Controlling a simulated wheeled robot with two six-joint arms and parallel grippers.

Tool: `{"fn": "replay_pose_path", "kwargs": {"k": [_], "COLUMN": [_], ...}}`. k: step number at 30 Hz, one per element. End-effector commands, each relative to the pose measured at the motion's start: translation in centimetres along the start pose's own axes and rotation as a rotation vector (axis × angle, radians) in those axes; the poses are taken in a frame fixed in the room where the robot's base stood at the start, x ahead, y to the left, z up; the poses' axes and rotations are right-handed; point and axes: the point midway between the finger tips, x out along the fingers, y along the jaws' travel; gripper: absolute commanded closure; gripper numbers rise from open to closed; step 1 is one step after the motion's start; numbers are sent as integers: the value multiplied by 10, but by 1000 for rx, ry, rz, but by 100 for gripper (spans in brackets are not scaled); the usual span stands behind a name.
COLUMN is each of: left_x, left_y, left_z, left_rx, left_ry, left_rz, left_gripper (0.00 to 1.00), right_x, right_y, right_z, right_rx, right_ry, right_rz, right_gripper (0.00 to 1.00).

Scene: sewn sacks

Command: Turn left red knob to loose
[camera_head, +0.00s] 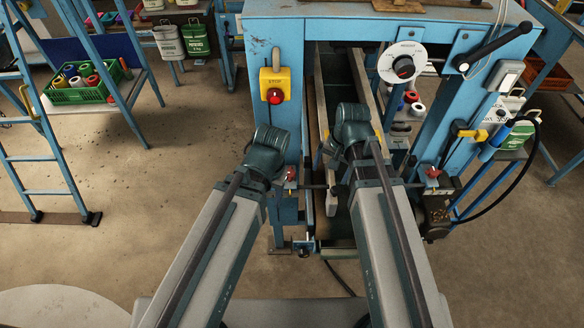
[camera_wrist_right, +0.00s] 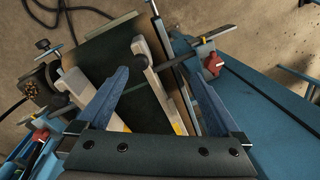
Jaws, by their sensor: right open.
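The left red knob (camera_head: 291,174) sits on the left side of the blue machine frame, just right of my left wrist. In the right wrist view the picture is turned round, and this knob (camera_wrist_right: 213,64) shows at the right beside a grey bar. A second red knob (camera_head: 432,172) is on the right side; it shows at the left in the wrist view (camera_wrist_right: 40,136). My right gripper (camera_wrist_right: 160,76) is open and empty, its fingers apart above the conveyor channel. My left gripper (camera_head: 268,140) is over the frame's left post; its fingers are hidden.
A yellow stop box with a red button (camera_head: 277,92) is on the left post. A white dial (camera_head: 402,63) and a black lever (camera_head: 493,47) are at the upper right. Pale guide rails (camera_head: 365,85) run along the channel.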

Motion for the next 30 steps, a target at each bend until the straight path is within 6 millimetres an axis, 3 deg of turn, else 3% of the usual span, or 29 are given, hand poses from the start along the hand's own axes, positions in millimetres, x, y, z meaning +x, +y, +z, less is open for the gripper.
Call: {"fn": "replay_pose_path", "kwargs": {"k": [9, 18, 30], "left_x": [-3, -3, -1], "left_y": [0, 0, 0], "left_z": [0, 0, 0], "left_rx": [0, 0, 0], "left_ry": [0, 0, 0], "left_rz": [0, 0, 0], "left_gripper": [42, 42, 42], "right_x": [-5, -8, -6], "right_y": [-39, -81, -88], "right_z": [-30, -40, -40], "right_rx": [551, 1055, 1151], "right_ry": [-91, -233, -263], "right_rz": [-102, -133, -131], "right_gripper": [0, 0, 0]}}
